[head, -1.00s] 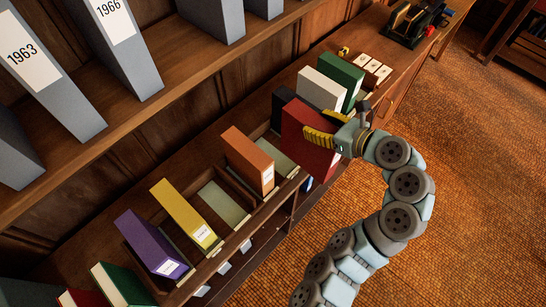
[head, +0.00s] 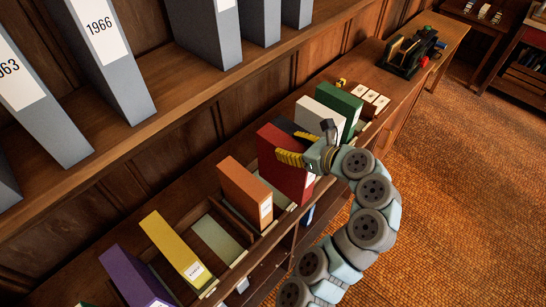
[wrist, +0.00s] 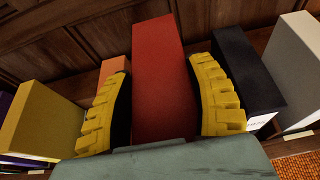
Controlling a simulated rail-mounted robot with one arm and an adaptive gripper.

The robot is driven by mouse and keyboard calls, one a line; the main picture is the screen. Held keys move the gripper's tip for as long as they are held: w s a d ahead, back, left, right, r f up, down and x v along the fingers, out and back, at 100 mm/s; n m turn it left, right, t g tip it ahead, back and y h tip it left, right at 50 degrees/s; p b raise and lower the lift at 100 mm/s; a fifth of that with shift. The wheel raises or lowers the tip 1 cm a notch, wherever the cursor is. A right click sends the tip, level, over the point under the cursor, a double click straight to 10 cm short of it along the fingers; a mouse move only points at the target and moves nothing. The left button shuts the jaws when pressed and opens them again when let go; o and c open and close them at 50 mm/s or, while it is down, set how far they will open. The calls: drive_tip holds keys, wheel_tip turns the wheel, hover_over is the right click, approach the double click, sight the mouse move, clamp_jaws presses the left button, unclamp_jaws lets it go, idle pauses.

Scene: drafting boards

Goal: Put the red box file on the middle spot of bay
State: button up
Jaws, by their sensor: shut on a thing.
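The red box file (head: 283,165) stands roughly upright between an orange file (head: 240,188) and a black file in the lower row. My gripper (head: 308,155) is shut on it from the front. In the wrist view, two yellow ridged fingers flank the red file (wrist: 158,75). Whether its base touches the shelf is hidden. A pale green empty spot (head: 217,241) shows between the yellow file (head: 172,245) and the orange file. Part of another pale pad (head: 277,199) shows between the orange and red files. I cannot tell which spot is the bay's middle.
The black file (wrist: 245,70) is close on the red file's right in the wrist view. White (head: 315,117) and green (head: 343,102) files stand beyond it. A purple file (head: 130,275) stands at lower left. An upper shelf (head: 130,140) with grey files overhangs behind.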

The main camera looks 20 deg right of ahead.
drive_tip(key=shift+w+a+f+p, duration=0.15)
drive_tip(key=shift+w+a+f, duration=0.25)
drive_tip(key=shift+w+f, duration=0.9)
drive_tip(key=shift+w+a+f+p, duration=0.15)
drive_tip(key=shift+w+a+f, duration=0.45)
drive_tip(key=shift+f, duration=1.25)
drive_tip(key=shift+w+a+f+p, duration=0.2)
drive_tip(key=shift+w+f, duration=0.95)
drive_tip(key=shift+f, duration=0.5)
drive_tip(key=o, duration=1.2)
drive_tip(key=b+v, duration=0.1)
drive_tip(key=v, duration=1.1)
